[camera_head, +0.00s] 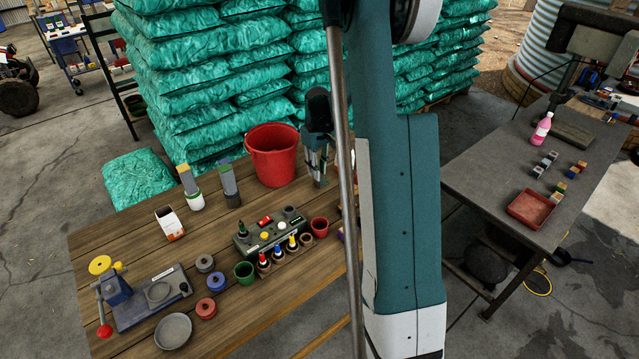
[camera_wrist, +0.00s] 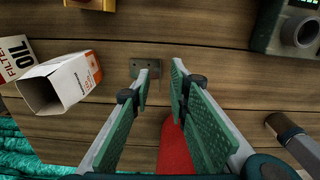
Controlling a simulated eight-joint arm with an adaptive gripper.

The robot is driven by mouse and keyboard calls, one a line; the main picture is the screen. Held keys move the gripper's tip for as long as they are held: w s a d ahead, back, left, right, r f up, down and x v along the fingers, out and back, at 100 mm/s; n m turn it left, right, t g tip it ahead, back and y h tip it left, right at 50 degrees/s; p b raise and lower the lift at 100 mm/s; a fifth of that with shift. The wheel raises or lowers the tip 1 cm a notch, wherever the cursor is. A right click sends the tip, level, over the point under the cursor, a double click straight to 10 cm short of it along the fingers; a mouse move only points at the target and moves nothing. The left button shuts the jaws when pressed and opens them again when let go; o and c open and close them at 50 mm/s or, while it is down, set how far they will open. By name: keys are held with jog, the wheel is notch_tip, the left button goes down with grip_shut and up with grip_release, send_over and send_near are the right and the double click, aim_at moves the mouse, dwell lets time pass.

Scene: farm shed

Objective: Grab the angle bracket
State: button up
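The angle bracket (camera_wrist: 138,68) looks like a small dark grey-green plate with two holes, lying on the wooden table. In the wrist view it is just at the tip of the left-hand finger, which covers part of it. I cannot tell whether the finger touches the bracket. In the head view my gripper (camera_head: 318,178) points down beside the red bucket; the bracket is not visible there.
The red bucket (camera_head: 272,158) stands close to my gripper. An oil filter box (camera_wrist: 62,82) lies left of the bracket in the wrist view. A button box (camera_head: 270,232) and small pots stand nearer the front. Teal sacks (camera_head: 205,85) are stacked behind the table (camera_head: 110,235).

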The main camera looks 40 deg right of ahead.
aim_at(318, 187)
jog(key=shift+f, duration=2.55)
grip_shut()
